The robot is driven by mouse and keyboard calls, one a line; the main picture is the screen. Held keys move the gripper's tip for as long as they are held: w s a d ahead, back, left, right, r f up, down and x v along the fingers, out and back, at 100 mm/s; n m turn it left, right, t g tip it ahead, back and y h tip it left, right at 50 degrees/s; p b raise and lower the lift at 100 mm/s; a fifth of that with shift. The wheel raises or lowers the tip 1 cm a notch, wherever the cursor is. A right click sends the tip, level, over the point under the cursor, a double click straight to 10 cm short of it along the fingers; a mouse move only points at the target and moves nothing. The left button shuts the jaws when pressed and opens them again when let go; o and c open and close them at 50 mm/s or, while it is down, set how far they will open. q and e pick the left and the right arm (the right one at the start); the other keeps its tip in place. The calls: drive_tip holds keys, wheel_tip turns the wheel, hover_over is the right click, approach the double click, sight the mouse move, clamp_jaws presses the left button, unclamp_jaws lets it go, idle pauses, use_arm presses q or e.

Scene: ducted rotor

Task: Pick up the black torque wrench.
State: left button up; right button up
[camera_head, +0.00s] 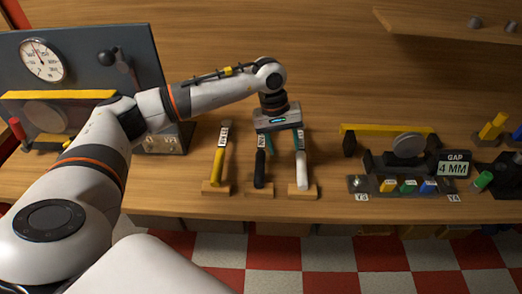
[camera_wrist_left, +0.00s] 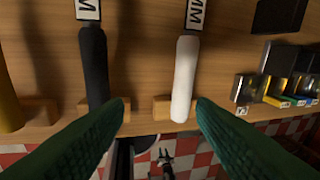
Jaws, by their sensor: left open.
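In the left wrist view, the black handle (camera_wrist_left: 95,70) is at the left and the white handle (camera_wrist_left: 185,75) right of centre. My left gripper (camera_head: 284,148) is open above the tools, with green fingers. Nothing is held.
Wooden holders (camera_wrist_left: 60,110) stand below the handles along the bench's front edge. At the right are a yellow-barred fixture (camera_head: 390,130), a "GAP 4 MM" sign (camera_head: 454,165) and coloured blocks (camera_head: 408,186). A grey gauge panel (camera_head: 135,55) stands at the left. Bare wood lies behind the tools.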

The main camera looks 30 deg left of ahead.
sight(261, 155)
use_arm(q)
drive_tip(key=a+r+y, duration=0.2)
drive_tip(key=a+y, duration=0.1)
drive_tip(key=a, duration=0.3)
drive_tip(key=shift+g, duration=0.3)
drive_tip(key=f, duration=0.2)
drive_tip(key=f+p, duration=0.1)
drive_tip(key=f, duration=0.1)
drive_tip(key=a+f, duration=0.1)
drive_tip(key=f, duration=0.1)
drive_tip(key=shift+f+p, duration=0.15)
drive_tip(key=shift+p, duration=0.2)
wheel_tip(261, 155, down, 5)
drive_tip(key=shift+r+p, duration=0.15)
drive_tip(key=shift+p, duration=0.8)
drive_tip(key=shift+f+m, duration=0.3)
drive_tip(key=shift+f, duration=0.3)
clamp_jaws()
